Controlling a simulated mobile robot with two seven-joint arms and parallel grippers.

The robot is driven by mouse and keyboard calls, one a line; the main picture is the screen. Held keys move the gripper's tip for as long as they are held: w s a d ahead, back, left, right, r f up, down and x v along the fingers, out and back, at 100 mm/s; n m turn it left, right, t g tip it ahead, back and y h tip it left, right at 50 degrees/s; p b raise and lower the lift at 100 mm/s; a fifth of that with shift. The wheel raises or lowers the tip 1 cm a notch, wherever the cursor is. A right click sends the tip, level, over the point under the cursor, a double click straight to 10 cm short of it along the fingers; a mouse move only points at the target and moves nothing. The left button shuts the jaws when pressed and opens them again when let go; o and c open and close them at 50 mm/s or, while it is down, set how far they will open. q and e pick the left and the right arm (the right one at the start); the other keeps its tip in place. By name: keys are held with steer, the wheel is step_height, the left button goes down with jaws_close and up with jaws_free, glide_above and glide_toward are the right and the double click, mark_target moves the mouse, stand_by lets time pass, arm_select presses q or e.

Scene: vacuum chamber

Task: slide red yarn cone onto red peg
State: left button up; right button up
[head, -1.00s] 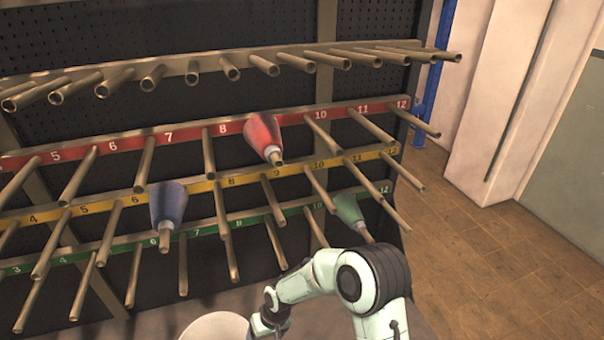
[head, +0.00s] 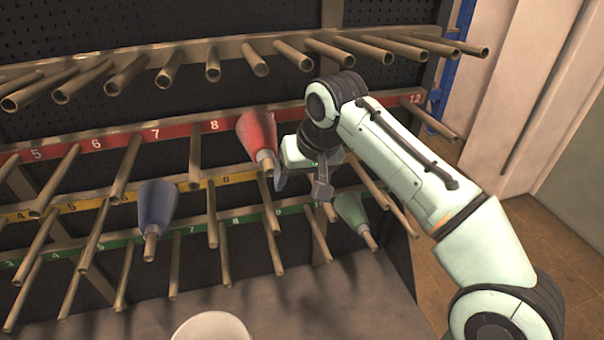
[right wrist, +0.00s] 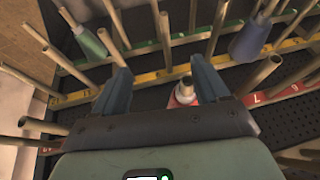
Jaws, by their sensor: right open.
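The red yarn cone (head: 257,135) sits on a peg of the red-labelled row (head: 178,131), just right of label 8, with the peg's bare tip sticking out of its narrow end. My right gripper (head: 300,187) is open and empty, just right of the cone's tip. In the right wrist view the red cone (right wrist: 174,102) shows low between the open fingers (right wrist: 160,75), nearer the right finger and partly hidden by the gripper body. I cannot tell whether a finger touches it. My left gripper is out of view.
A blue cone (head: 158,203) sits on a yellow-row peg and a green cone (head: 352,210) on a green-row peg. Bare pegs stick out closely around my right gripper, with an unlabelled row (head: 210,60) above. A white round container (head: 211,328) stands at the bottom.

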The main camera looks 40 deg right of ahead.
mark_target(267, 157)
steer(key=w+p, duration=0.1)
steer(key=w, duration=0.3)
steer(key=w+d+p, duration=0.1)
steer(key=w, duration=0.2)
steer(key=w+d+p, duration=0.1)
steer(key=w+p, duration=0.1)
steer(key=w, duration=0.2)
steer(key=shift+w+r, duration=0.15)
steer(key=shift+w, duration=0.2)
steer(key=x, duration=0.3)
steer(key=shift+s+a+f+b, duration=0.15)
steer(key=shift+f+b, duration=0.15)
steer(key=shift+f, duration=0.8)
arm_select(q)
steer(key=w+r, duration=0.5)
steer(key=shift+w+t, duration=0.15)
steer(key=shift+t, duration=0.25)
arm_select(e)
steer(key=shift+w+f, duration=0.1)
steer(key=shift+w, duration=0.2)
steer(key=c, duration=1.3)
steer(key=shift+w+d, duration=0.4)
steer(key=shift+w, duration=0.05)
jaws_close()
steer(key=o, duration=1.4)
jaws_free()
steer(key=shift+c, duration=0.2)
steer(key=shift+s, duration=0.1)
